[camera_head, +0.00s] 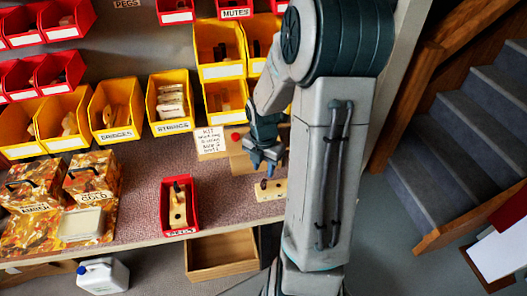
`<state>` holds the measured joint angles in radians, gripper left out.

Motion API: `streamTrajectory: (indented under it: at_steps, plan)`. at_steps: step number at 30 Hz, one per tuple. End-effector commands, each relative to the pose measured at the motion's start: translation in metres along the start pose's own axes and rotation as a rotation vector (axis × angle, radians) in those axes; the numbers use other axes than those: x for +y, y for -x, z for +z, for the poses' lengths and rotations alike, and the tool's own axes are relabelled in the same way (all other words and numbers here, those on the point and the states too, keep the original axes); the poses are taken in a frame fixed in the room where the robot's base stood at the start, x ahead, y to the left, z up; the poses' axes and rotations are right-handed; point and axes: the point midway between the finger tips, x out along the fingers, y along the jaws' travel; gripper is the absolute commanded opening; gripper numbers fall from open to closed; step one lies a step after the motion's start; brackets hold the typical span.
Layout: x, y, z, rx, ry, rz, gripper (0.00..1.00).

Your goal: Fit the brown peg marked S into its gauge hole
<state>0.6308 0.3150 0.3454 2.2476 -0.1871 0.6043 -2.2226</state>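My gripper (267,165), dark blue, points down over the bench, just behind and above a small pale wooden block (271,194). The block has dark spots that look like holes and lies near the bench's front edge, partly hidden by my arm. A red bin (180,231) labelled PEGS stands to the left of it and holds a tan piece (178,212) with dark parts. I cannot make out a brown peg marked S, nor whether anything is between my fingers.
A handwritten card (211,142) stands behind my gripper. Yellow bins labelled BRIDGES (116,135) and STRINGS (172,127) stand at the back. Patterned boxes (92,172) are at the left. An open drawer (222,268) sits below the front edge. Bench surface is clear around the red bin.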

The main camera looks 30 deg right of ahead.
Motion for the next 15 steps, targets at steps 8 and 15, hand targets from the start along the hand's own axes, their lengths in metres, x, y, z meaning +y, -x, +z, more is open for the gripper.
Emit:
streamTrajectory:
  at_steps: [8, 15]
  plan:
    - [0.000, 0.050, 0.001, -0.002, -0.001, 0.001, 0.35]
    - [0.000, 0.062, 0.000, 0.001, 0.000, 0.000, 0.35]
